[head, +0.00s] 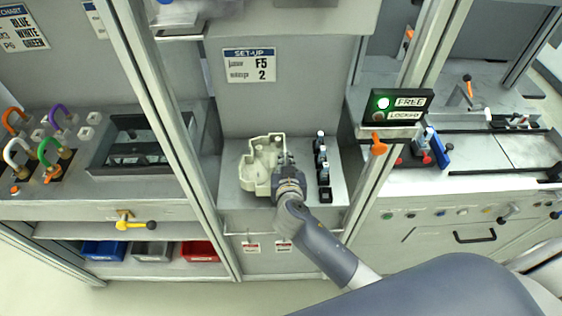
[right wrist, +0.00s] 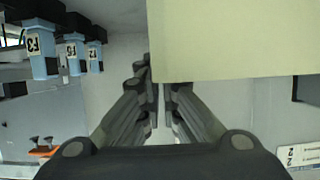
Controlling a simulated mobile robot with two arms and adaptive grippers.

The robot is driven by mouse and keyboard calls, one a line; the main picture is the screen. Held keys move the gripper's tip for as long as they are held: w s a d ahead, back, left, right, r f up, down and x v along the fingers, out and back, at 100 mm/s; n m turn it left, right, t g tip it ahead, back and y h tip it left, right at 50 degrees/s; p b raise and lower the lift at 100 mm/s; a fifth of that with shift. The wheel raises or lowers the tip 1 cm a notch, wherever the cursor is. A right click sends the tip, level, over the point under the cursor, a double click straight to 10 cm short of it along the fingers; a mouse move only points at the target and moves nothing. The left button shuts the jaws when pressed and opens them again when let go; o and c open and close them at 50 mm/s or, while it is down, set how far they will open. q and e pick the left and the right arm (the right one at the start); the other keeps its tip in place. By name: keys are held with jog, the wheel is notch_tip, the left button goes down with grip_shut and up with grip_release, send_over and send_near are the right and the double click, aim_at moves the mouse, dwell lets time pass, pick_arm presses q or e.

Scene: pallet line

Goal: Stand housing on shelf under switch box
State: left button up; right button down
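The cream housing (head: 257,168) is an open, walled shell in the middle bay of the head view, over the grey shelf (head: 232,200). I cannot tell whether its base touches the shelf. My right gripper (head: 282,163) is at the housing's right side. In the right wrist view its fingers (right wrist: 161,90) are nearly together at the edge of the housing (right wrist: 235,40), which hides the right fingertip. They look closed on its wall. The switch box (head: 397,105), marked FREE and LOCKED with a green lamp lit, is to the right. My left gripper is out of view.
A SET-UP card (head: 250,65) hangs behind. Frame posts (head: 165,120) flank the bay.

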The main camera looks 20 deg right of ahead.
jog(key=shift+w+a, duration=0.15)
jog(key=shift+w, duration=0.4)
jog(key=shift+w+a, duration=0.15)
jog(key=shift+w, duration=0.35)
jog(key=shift+w+f, duration=0.1)
jog(key=shift+f, duration=0.1)
jog(key=shift+f+p, duration=0.4)
jog(key=shift+f, duration=1.25)
jog(key=c, duration=1.8)
grip_release()
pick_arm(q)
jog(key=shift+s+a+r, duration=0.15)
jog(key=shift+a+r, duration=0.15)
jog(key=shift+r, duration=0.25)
